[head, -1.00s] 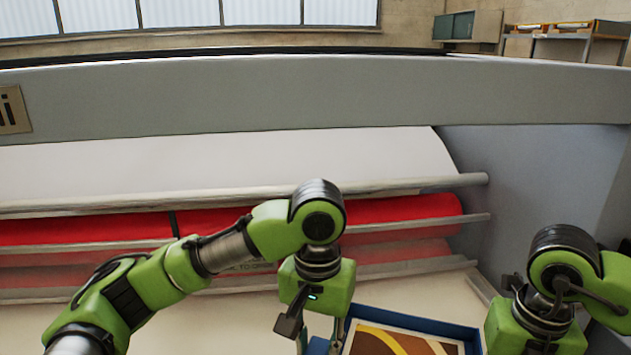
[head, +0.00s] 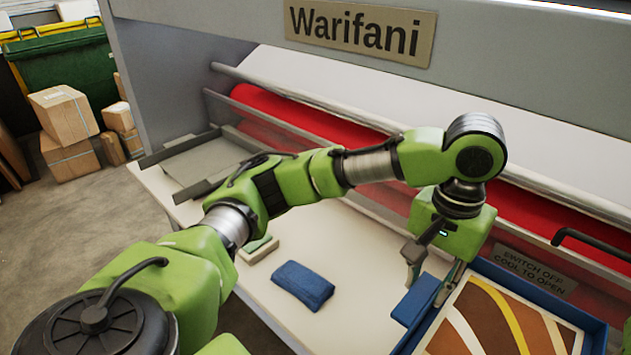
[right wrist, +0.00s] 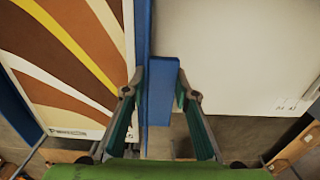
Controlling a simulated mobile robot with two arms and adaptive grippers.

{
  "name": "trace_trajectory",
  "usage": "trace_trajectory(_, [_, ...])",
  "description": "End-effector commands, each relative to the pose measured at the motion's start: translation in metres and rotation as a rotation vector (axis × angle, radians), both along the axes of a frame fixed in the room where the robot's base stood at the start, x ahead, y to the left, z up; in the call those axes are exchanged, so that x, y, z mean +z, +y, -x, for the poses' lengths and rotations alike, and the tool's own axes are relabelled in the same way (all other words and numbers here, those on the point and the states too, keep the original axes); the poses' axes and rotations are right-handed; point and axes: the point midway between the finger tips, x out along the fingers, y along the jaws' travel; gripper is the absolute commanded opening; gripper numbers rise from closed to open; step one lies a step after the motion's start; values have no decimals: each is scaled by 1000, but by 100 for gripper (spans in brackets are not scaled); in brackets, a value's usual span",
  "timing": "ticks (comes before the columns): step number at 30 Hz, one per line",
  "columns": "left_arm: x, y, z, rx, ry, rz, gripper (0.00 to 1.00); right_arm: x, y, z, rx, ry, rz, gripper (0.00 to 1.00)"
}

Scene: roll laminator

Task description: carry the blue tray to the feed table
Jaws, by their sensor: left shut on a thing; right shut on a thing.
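The blue tray (head: 541,289) is at the lower right of the head view, holding a flat print (head: 505,322) with brown, white and yellow curves. My left gripper (head: 431,284) is shut on the blue handle at the tray's left side. My right gripper (right wrist: 160,78) is shut on another blue handle (right wrist: 159,95) beside the tray wall in the right wrist view. The cream feed table (head: 347,254) lies before the red roller (head: 300,115). The tray appears at or over its right part; I cannot tell whether it touches.
A folded blue cloth (head: 303,285) and a small green-topped block (head: 259,249) lie on the table. A grey plate (head: 205,160) is at its left end. A "switch off" sign (head: 535,268) stands behind the tray. Cardboard boxes (head: 65,115) and a green bin (head: 62,60) stand left.

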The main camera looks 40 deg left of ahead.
Motion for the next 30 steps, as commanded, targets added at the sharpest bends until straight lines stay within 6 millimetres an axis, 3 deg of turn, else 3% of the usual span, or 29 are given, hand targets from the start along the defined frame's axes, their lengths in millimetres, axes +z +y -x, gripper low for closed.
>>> trace_trajectory(16, [-4,2,0,2,-1,-5,0,-5,-3,0,-3,1,7,0])
trace_trajectory(30, [-29,2,0,2,-1,-5,0,-30,-3,0,-3,1,7,0])
